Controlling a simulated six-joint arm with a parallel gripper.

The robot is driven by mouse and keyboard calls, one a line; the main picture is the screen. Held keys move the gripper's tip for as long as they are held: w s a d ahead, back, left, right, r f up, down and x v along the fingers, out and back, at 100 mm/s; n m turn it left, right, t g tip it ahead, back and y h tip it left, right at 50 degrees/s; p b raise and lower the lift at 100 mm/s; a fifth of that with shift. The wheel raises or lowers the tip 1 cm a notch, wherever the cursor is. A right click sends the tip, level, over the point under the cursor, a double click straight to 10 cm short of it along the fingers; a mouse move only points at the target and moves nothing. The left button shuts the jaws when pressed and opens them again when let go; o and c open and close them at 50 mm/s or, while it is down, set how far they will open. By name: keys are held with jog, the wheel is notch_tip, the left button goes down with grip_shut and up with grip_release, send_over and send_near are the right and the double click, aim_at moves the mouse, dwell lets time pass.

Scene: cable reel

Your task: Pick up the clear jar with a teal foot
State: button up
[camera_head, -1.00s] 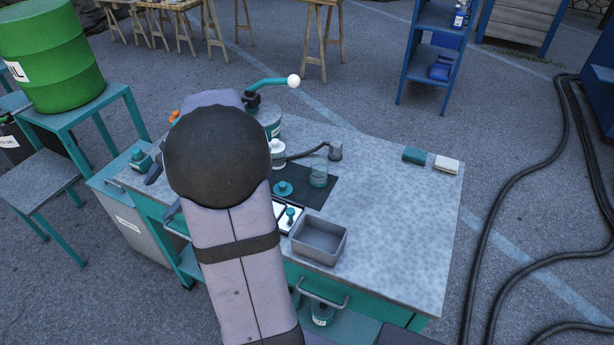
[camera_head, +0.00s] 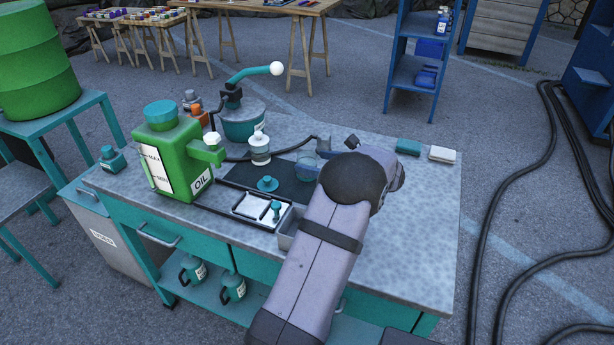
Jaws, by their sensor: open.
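The clear jar (camera_head: 306,168) stands on the dark mat at the middle of the bench. It looks see-through with a teal tint, and my arm overlaps its right side in the picture. Its foot is hard to make out. My arm reaches in from the bottom and bends just right of the jar.
A green oil can (camera_head: 178,160), a white pump bottle (camera_head: 260,149) and a teal knobbed piece (camera_head: 267,184) are left of the jar. A grey bin (camera_head: 287,228) is partly behind my arm.

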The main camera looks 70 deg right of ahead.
jog(key=shift+p+x, duration=1.05)
jog(key=shift+x, duration=1.95)
jog(key=shift+w+f, duration=0.2)
jog(key=shift+w, duration=0.45)
jog(key=c, duration=1.2)
jog(key=shift+r, duration=0.1)
